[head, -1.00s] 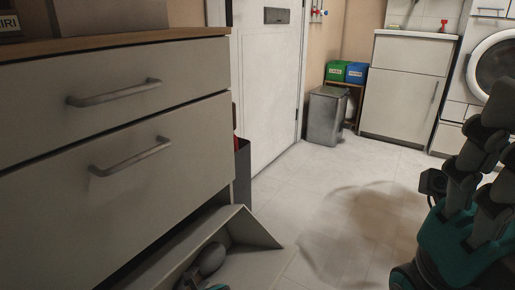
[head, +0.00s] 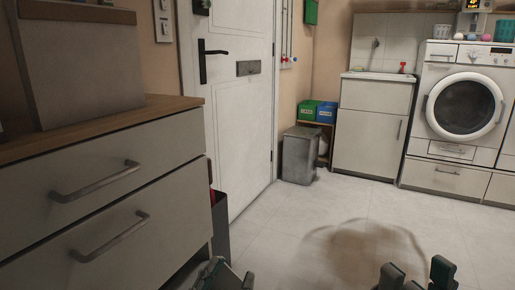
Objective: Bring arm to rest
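My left gripper (head: 228,276) shows at the bottom edge, left of centre, as dark and greenish parts low beside the drawer unit. It is cut off by the frame, so its opening cannot be told, and nothing is seen held in it. Dark green-grey parts of my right arm stand up at the bottom right, apart from each other. They are cut off below, and I cannot tell the state of the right gripper.
A drawer unit (head: 105,160) with a wooden top fills the left side. A white door (head: 243,120) stands behind it. A grey bin (head: 298,157), green and blue boxes, a white cabinet (head: 368,128) and a washing machine (head: 464,110) line the back. The middle floor (head: 330,225) is clear.

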